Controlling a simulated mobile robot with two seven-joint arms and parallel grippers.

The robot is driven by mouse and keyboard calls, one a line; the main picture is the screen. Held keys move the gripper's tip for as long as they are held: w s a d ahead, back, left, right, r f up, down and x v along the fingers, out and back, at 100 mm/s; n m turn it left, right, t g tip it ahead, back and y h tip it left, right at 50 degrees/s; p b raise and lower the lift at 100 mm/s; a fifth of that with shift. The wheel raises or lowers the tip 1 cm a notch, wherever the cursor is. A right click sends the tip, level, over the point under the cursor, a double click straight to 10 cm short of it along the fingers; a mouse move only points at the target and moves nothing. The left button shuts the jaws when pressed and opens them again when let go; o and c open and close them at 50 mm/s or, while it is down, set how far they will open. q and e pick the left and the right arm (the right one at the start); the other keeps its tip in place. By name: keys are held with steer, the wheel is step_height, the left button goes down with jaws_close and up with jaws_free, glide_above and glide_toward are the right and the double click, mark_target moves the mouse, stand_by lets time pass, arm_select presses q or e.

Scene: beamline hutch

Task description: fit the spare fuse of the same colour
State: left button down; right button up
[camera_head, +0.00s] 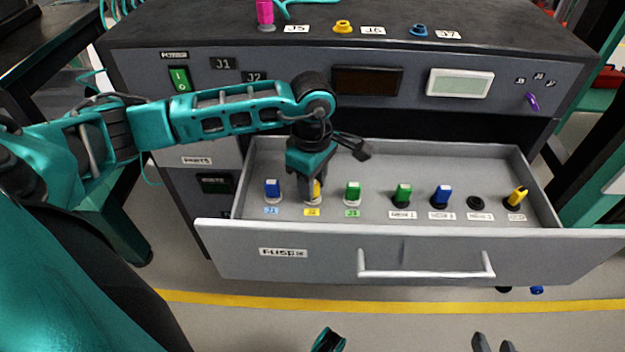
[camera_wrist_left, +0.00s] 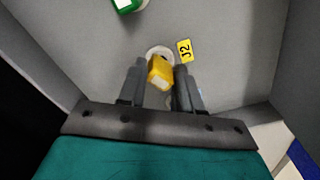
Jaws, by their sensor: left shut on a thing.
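My left gripper (camera_head: 314,196) reaches down into the open drawer. Its fingers are shut on a yellow fuse (camera_wrist_left: 160,72) at a pale round seat beside the yellow J2 label (camera_wrist_left: 184,51). In the head view the fingers partly hide this fuse (camera_head: 317,188). A blue fuse (camera_head: 272,188) stands left of it and a green fuse (camera_head: 352,192) right of it. Farther right in the drawer are a green fuse (camera_head: 402,195), a blue fuse (camera_head: 441,196), an empty black seat (camera_head: 476,203) and a tilted yellow fuse (camera_head: 517,197). My right gripper (camera_head: 494,345) shows only separated fingertips at the bottom edge.
The drawer front (camera_head: 330,255) and handle (camera_head: 426,273) stick out from the cabinet. On top are a pink fuse (camera_head: 265,13), a yellow part (camera_head: 343,27) and a blue part (camera_head: 419,31). The panel has a green switch (camera_head: 180,79) and a purple knob (camera_head: 533,101).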

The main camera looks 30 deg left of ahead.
arm_select(q)
steer(key=c, duration=0.7)
jaws_free()
step_height(320, 180, up, 5)
steer(key=shift+r+p, duration=0.1)
steer(key=shift+p, duration=0.75)
step_height(320, 180, up, 8)
steer(key=p, duration=0.1)
steer(key=shift+p, duration=0.4)
arm_select(e)
steer(key=shift+s+d+r, duration=0.1)
steer(key=shift+d+r, duration=0.1)
steer(key=shift+r, duration=0.35)
steer(key=shift+s+d+r, duration=0.1)
steer(key=shift+d+r, duration=0.1)
steer(key=shift+r, duration=0.3)
